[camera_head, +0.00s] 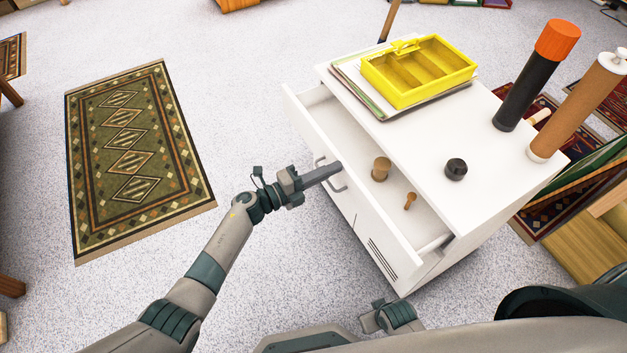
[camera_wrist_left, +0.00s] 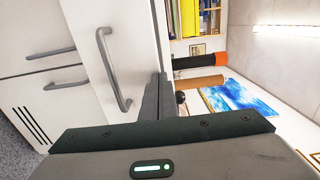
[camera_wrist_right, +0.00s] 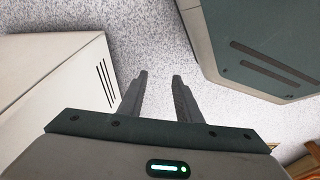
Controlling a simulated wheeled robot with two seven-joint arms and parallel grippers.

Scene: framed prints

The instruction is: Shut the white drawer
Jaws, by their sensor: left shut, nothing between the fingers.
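The white drawer (camera_head: 303,118) is pulled out from the white cabinet (camera_head: 440,125). A brown cylinder (camera_head: 381,168) and a small wooden piece (camera_head: 410,200) are inside it. Its grey handle (camera_head: 334,178) is on the front; a handle also shows in the left wrist view (camera_wrist_left: 111,70). My left gripper (camera_head: 339,167) is shut and empty, its tips at the drawer front near the handle; I cannot tell whether they touch. Its fingers show in the left wrist view (camera_wrist_left: 158,92). My right gripper (camera_wrist_right: 160,75) is open and empty above the floor, beside the cabinet.
On the cabinet top are a yellow tray (camera_head: 420,70) over papers, a black knob-like piece (camera_head: 456,168), a black tube with orange cap (camera_head: 532,80) and a brown tube (camera_head: 575,110). A patterned rug (camera_head: 130,150) lies left. The floor between rug and cabinet is clear.

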